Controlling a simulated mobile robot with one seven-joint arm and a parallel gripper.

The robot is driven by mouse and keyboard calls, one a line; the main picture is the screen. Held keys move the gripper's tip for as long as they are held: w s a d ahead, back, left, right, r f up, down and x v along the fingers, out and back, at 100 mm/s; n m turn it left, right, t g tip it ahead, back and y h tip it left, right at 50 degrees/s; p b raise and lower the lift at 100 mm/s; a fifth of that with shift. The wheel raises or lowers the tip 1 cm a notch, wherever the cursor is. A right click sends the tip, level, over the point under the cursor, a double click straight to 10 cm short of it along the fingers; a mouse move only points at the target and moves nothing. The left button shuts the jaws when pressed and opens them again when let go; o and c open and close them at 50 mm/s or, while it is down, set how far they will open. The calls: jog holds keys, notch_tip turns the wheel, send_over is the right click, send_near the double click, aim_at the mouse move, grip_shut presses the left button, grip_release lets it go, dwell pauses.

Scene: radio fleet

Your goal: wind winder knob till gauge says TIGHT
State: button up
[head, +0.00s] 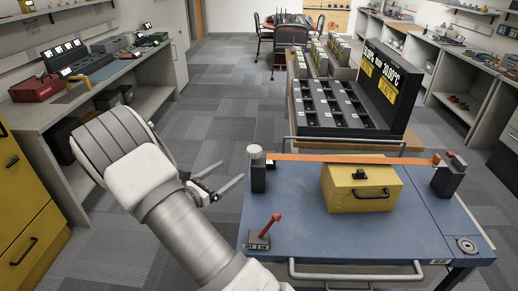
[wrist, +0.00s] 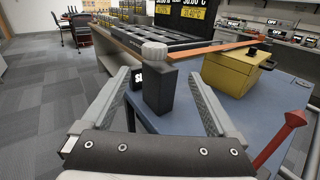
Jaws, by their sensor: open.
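The winder knob (head: 254,151) is a pale ribbed cap on a dark post at the left end of an orange strap (head: 345,158). In the wrist view the knob (wrist: 154,51) stands upright, straight ahead beyond my fingers. My gripper (head: 231,171) is open and empty, left of the post in the head view. In the wrist view the gripper (wrist: 157,75) has its fingers spread to either side of the post, apart from the knob. A small black-and-white plate beside the post (wrist: 139,76) may be the gauge; I cannot read it.
The strap crosses a yellow case (head: 362,186) on a blue cart top (head: 310,230) to a right-hand post (head: 448,178). A red-handled lever (head: 268,228) stands at the cart's front left. A rack of dark slots (head: 335,105) is behind. Grey floor is free at left.

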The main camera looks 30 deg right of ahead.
aim_at(260, 148)
jog(key=shift+n+t, duration=0.3)
jog(key=x, duration=1.7)
jog(key=shift+w+f, duration=0.25)
jog(key=shift+w, duration=0.15)
jog(key=c, duration=1.4)
